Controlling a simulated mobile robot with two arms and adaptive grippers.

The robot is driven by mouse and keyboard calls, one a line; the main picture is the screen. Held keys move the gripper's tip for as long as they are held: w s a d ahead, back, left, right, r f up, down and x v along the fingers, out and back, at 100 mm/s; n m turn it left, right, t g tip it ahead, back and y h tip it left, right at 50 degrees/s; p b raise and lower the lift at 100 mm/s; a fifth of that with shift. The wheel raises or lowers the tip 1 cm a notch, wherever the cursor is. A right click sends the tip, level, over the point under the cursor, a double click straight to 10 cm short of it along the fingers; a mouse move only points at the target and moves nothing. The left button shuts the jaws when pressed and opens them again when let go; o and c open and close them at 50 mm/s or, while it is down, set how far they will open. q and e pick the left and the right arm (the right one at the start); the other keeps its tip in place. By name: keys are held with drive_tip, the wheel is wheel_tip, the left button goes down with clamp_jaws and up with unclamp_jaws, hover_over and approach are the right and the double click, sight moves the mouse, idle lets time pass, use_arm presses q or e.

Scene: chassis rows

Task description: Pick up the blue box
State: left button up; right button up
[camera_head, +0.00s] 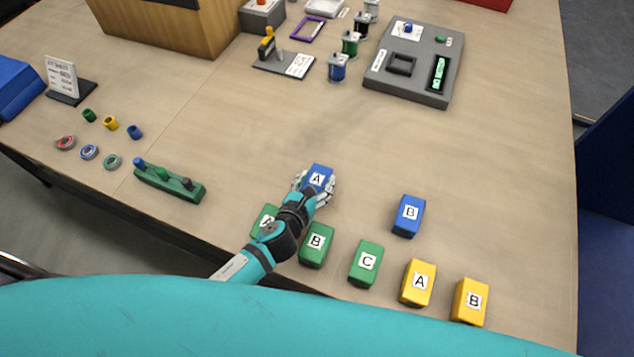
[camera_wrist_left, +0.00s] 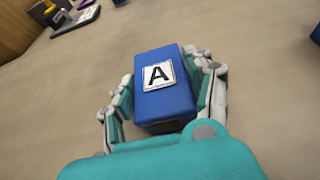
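A blue box labelled A (camera_head: 318,176) stands on the table in front of my left gripper (camera_head: 315,187). In the left wrist view this blue box (camera_wrist_left: 165,95) lies between the two fingers of the left gripper (camera_wrist_left: 168,95). The right finger is against or very close to its side; a narrow gap shows by the left finger. Whether the fingers press on the box is not clear. A second blue box, labelled B (camera_head: 408,215), stands to the right, apart from the gripper. My right gripper is in neither view.
Green boxes A (camera_head: 265,219), B (camera_head: 316,245) and C (camera_head: 365,263) and yellow boxes A (camera_head: 418,283) and B (camera_head: 470,302) line the near edge. A green peg rack (camera_head: 170,182) stands left. A grey device (camera_head: 413,62) stands at the back. The table's middle is clear.

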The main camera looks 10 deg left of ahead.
use_arm(q)
drive_tip(key=c, duration=0.9)
drive_tip(key=shift+r, duration=0.15)
clamp_jaws()
